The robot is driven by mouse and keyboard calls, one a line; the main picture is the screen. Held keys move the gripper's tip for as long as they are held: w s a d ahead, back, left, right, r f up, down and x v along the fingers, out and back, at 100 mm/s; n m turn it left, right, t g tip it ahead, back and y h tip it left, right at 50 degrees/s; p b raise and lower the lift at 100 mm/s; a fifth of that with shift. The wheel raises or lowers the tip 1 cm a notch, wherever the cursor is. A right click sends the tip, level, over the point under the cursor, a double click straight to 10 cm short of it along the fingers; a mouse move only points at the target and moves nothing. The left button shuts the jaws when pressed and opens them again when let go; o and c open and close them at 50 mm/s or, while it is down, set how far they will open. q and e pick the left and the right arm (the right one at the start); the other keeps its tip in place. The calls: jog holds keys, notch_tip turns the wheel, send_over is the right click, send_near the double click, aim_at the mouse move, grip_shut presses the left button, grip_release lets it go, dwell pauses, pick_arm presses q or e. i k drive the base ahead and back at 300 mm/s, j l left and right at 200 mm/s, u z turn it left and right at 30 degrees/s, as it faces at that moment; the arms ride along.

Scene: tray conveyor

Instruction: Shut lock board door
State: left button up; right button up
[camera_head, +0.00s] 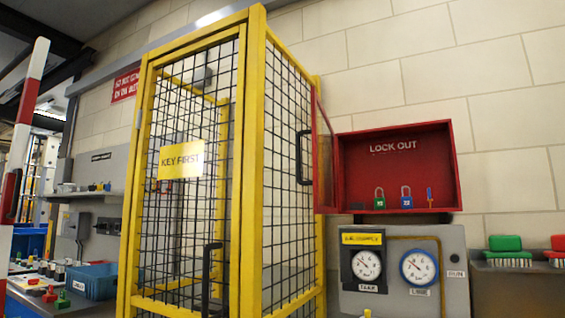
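The lock board is a red box (395,165) marked LOCK OUT, mounted on the wall right of the yellow cage. Its red-framed door (325,160) stands open at the box's left side, swung out toward me and seen nearly edge-on. A black bar handle (301,158) shows just left of the door, in front of the cage mesh; it appears to be on the door's outer face. Inside the box stand a green padlock (379,199), a blue padlock (406,198) and a small blue-and-orange item (430,197). Neither of my grippers is in view.
The yellow mesh cage (250,160) with a KEY FIRST sign (181,161) stands close left of the open door. A grey gauge panel (405,275) is below the box. Green (508,251) and red (557,250) brushes lie on a shelf at right. Space before the box looks clear.

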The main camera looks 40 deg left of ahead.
aim_at(328, 145)
jog(key=j+u, duration=0.3)
jog(key=j, duration=1.15)
